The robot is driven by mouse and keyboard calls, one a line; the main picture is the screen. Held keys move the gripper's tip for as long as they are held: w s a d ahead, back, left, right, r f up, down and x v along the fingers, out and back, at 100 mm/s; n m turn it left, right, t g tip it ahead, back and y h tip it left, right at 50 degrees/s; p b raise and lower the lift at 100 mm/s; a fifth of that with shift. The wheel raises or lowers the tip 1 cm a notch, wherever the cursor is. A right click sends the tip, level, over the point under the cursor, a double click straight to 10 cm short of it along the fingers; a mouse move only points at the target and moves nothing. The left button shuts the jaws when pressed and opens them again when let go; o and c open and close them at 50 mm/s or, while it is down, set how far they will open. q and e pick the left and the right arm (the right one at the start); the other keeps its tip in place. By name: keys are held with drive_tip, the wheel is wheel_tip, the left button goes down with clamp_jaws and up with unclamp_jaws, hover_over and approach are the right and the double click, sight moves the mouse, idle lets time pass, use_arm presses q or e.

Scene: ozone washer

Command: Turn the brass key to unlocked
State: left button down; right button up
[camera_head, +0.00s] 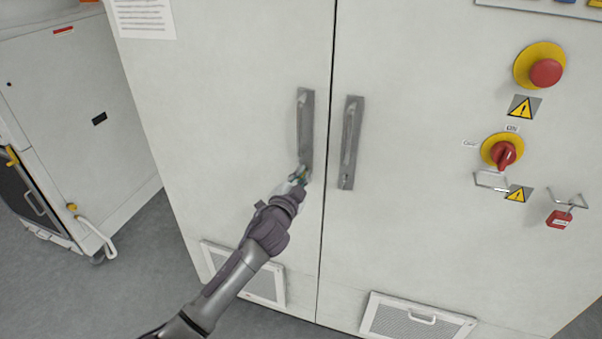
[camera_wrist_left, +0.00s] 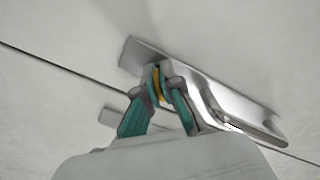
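My left gripper (camera_head: 300,176) is at the lower end of the left door handle (camera_head: 305,125) of a pale cabinet. In the left wrist view its fingertips (camera_wrist_left: 160,90) close in on a small yellow piece, which looks like the brass key (camera_wrist_left: 158,80), in front of the handle plate (camera_wrist_left: 228,104). The fingers hide most of the key, so I cannot tell which way it is turned. In the head view the key is too small and covered to make out. My right gripper is not in view.
A second handle (camera_head: 350,142) is on the right door, across the seam. Farther right are a red emergency button (camera_head: 546,73), a red rotary switch (camera_head: 504,154) and a red padlock (camera_head: 559,219). Another cabinet (camera_head: 80,110) stands at the left. Both doors are shut.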

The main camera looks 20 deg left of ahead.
use_arm(q)
drive_tip(key=m, duration=0.4)
drive_tip(key=shift+m+p, duration=0.3)
drive_tip(key=shift+p, duration=0.1)
drive_tip(key=shift+m+p, duration=0.35)
drive_tip(key=shift+m, duration=1.65)
drive_tip(key=c, duration=1.3)
unclamp_jaws()
drive_tip(key=shift+c, duration=0.2)
drive_tip(key=s, duration=1.2)
drive_tip(key=shift+a, duration=0.25)
